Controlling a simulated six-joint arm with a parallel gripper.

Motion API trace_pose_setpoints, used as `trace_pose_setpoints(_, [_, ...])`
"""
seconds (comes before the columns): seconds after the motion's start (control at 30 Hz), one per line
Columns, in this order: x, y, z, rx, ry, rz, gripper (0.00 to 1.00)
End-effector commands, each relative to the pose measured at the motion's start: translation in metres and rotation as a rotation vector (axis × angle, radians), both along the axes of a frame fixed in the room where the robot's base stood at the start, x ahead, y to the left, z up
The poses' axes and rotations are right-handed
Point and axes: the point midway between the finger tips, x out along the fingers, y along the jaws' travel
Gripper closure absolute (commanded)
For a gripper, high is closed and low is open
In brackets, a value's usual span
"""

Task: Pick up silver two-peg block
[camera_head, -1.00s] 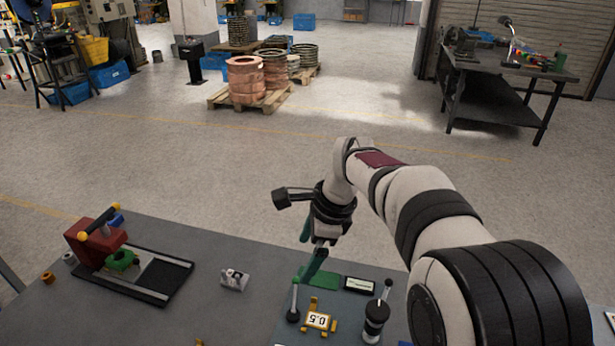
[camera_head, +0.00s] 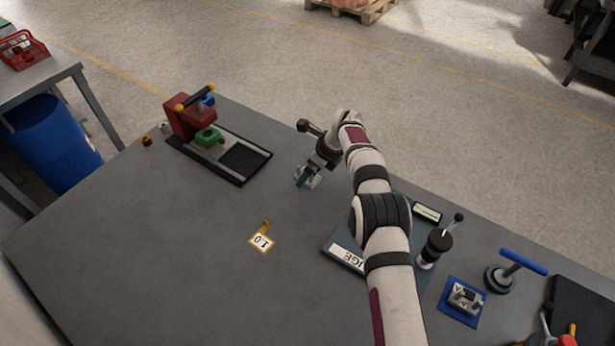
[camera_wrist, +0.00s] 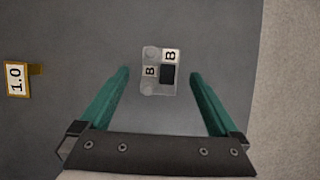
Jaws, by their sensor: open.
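The silver two-peg block (camera_wrist: 169,90), marked with two B labels, shows in the wrist view with two round pegs on its left side and a dark recess. It sits on the grey table. My gripper (camera_wrist: 158,75) is open, its two green fingers to the left and right of the block with gaps on both sides. I cannot tell whether the tips are level with the block or still above it. In the head view my gripper (camera_head: 304,177) is right over the block (camera_head: 314,181), which it partly hides.
A yellow-framed 1.0 tag (camera_head: 261,242) lies to the left on the table. A red press (camera_head: 190,118) with a black base stands at the back left. Another silver block, marked A (camera_head: 465,297), lies on a blue pad (camera_head: 457,318) at right. The table's far edge is close beyond the gripper.

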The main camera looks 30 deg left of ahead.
Motion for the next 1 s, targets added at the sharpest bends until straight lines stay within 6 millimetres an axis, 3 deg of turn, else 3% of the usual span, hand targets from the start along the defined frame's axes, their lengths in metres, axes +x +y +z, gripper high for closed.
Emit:
trace_pose_setpoints(0.1, [-0.0002,0.0048,-0.0137,-0.001,0.001,-0.001,0.03])
trace_pose_setpoints(0.3, [-0.0002,0.005,-0.0146,-0.001,0.002,-0.001,0.03])
trace_pose_setpoints(0.83, [0.0,0.0048,-0.0141,-0.001,0.001,-0.001,0.96])
trace_pose_setpoints(0.87, [0.0,0.0048,-0.0141,-0.001,0.001,-0.001,1.0])
trace_pose_setpoints(1.0, [0.0001,0.0048,-0.0141,-0.001,0.001,-0.001,1.0])
